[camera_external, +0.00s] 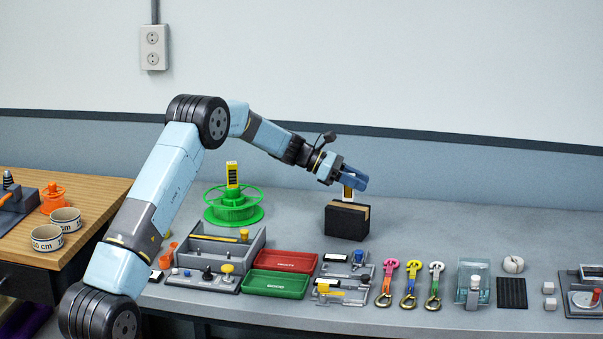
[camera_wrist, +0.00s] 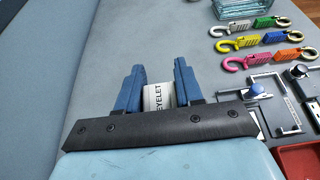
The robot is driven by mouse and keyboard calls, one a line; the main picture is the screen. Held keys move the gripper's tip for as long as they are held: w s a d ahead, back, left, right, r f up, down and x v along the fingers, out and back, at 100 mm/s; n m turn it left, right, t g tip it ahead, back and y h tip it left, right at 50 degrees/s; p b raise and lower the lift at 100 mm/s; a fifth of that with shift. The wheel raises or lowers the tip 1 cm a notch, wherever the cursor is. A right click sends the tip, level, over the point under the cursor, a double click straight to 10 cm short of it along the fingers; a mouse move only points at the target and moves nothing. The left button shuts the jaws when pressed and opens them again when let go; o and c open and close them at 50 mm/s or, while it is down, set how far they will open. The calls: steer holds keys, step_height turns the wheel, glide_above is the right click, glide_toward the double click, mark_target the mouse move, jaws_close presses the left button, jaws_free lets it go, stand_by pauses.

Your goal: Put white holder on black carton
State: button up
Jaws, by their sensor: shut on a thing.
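My gripper (camera_external: 354,181) is shut on the white holder (camera_external: 348,193), directly above the black carton (camera_external: 346,223). The holder's lower end is at or just over the carton's top; I cannot tell whether they touch. The carton is a dark box with a tan strip along its top, standing on the grey bench. In the wrist view my gripper (camera_wrist: 160,82) has its two blue fingers on either side of the white holder (camera_wrist: 157,98), which bears the printed word EYELET. The carton does not show in the wrist view.
A green round stand (camera_external: 234,208) with a yellow block is left of the carton. Red (camera_external: 286,261) and green (camera_external: 276,284) trays, a grey caddy (camera_external: 212,246) and several coloured hooks (camera_external: 411,283) lie in front. The bench behind and right of the carton is clear.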

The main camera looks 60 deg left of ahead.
steer(key=shift+f, duration=0.85)
steer(key=o, duration=1.1)
steer(key=shift+f, duration=0.1)
